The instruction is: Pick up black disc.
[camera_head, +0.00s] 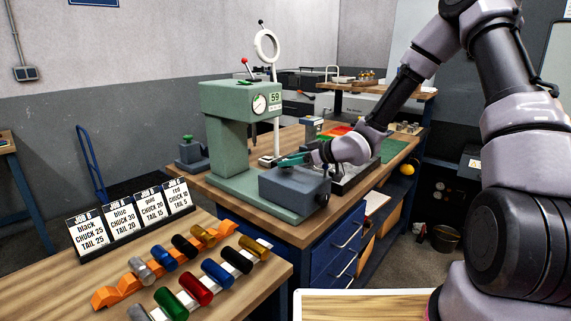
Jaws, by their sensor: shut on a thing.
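My gripper (286,162), with teal fingers, is at the top of a grey-blue block (293,190) on the base of the green press. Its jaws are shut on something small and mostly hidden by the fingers. A small dark patch, seemingly the black disc (286,170), shows right under the fingertips at the block's top. I cannot tell whether it touches the block or is clear of it.
The green press (237,120) with a dial stands just left of my gripper. Job cards (131,220), an orange rack (112,297) and a white rack with coloured cylinders occupy the front-left wooden table (235,301). A tray with coloured pieces lies behind my wrist.

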